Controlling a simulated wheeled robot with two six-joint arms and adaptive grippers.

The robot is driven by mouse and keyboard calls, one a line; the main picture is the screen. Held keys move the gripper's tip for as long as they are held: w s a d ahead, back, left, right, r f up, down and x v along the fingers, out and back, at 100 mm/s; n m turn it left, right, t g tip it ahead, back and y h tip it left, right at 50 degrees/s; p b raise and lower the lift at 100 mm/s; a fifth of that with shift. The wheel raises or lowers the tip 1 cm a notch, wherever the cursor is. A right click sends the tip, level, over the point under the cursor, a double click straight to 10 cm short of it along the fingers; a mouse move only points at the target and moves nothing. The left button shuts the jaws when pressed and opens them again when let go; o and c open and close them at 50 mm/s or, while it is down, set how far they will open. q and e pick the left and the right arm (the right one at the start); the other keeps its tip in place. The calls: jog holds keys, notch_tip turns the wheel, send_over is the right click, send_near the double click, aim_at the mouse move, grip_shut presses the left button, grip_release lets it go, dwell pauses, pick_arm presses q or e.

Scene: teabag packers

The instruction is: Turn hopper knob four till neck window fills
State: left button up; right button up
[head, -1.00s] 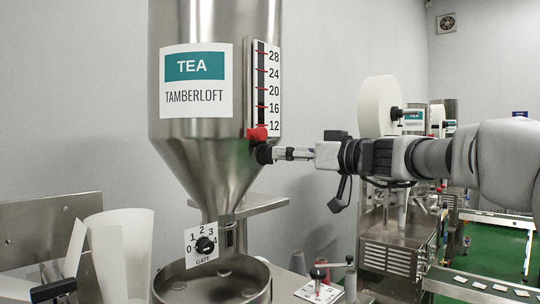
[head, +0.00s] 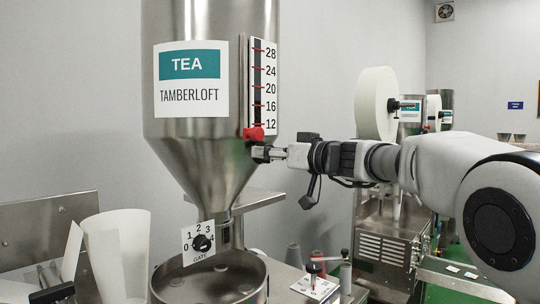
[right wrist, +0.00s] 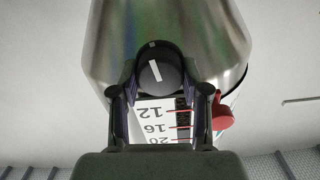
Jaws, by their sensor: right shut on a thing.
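The steel tea hopper (head: 205,165) stands left of centre, with a numbered level gauge (head: 262,85) and red marker (head: 254,134) on its right side. My right gripper (head: 263,154) is at the cone just below the marker. In the right wrist view its two fingers are shut on a black knob (right wrist: 157,70) with a white line. The gate dial (head: 203,243), numbered 0 to 4, sits on the neck, apart from the gripper. A small neck window (head: 225,235) shows beside it; its contents are too small to tell.
An open round steel pan (head: 215,275) lies under the neck. A white paper collar (head: 120,250) stands at left. A small stand with a red-topped piece (head: 317,257) and grey spools are right of the pan. Another machine with a white roll (head: 376,103) stands behind my right arm.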

jog(key=m+b, duration=0.4)
jog(key=shift+f+m, duration=0.15)
jog(key=shift+m, duration=0.55)
jog(key=o, duration=1.1)
jog(key=shift+w, duration=0.1)
jog(key=shift+o, duration=0.2)
jog(key=v, duration=1.2)
